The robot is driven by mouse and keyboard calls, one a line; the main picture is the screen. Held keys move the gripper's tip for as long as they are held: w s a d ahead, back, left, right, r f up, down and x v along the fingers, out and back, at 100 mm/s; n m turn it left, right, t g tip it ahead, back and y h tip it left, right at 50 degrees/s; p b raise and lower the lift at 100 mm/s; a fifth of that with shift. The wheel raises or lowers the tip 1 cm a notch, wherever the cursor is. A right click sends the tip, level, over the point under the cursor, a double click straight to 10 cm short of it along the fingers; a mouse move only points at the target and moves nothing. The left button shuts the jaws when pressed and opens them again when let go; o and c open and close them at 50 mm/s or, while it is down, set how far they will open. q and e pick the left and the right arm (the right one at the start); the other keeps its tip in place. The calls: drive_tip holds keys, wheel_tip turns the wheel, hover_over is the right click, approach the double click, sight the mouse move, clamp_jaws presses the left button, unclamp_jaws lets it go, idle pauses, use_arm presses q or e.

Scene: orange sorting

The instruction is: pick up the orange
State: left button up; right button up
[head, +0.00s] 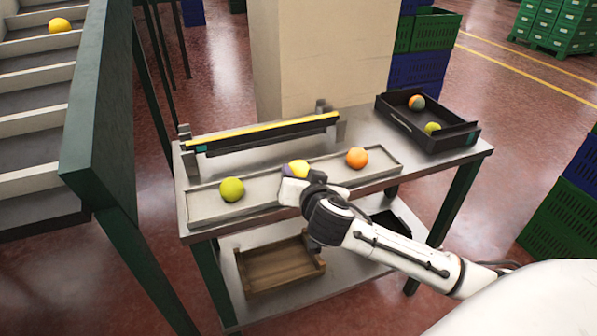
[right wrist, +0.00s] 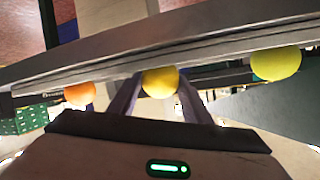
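A shallow grey tray (head: 218,211) on the metal table holds three fruits in a row. The orange fruit (head: 357,158) is at its right, a yellow one (head: 298,168) in the middle and a yellow-green one (head: 232,189) at its left. My right gripper (head: 296,172) is at the yellow fruit. In the right wrist view its two spread fingers (right wrist: 160,92) stand on either side of the yellow fruit (right wrist: 160,82), which is level with its neighbours. Any contact is unclear. The orange fruit also shows there (right wrist: 79,94). My left gripper is not in view.
A black crate (head: 450,141) with two fruits stands at the table's right. A yellow-topped bar (head: 262,131) runs behind the tray. A wooden crate (head: 279,272) sits on the lower shelf. A stepped conveyor (head: 36,121) stands at the left with a fruit (head: 59,25).

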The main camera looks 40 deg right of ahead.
sight(301, 171)
drive_tip(key=shift+c, duration=0.9)
wheel_tip(301, 171, up, 10)
drive_tip(key=shift+r, duration=0.1)
drive_tip(key=s+a+r+n+y, duration=0.2)
drive_tip(key=s+a+r, duration=0.1)
drive_tip(key=a, duration=0.4)
drive_tip(key=s+a+r+n+y, duration=0.2)
drive_tip(key=s+a+r+y, duration=0.1)
drive_tip(key=a+r, duration=0.2)
drive_tip(key=shift+s+a+r+n+t, duration=0.3)
drive_tip(key=shift+s+a+t, duration=0.1)
drive_tip(key=shift+a, duration=0.65)
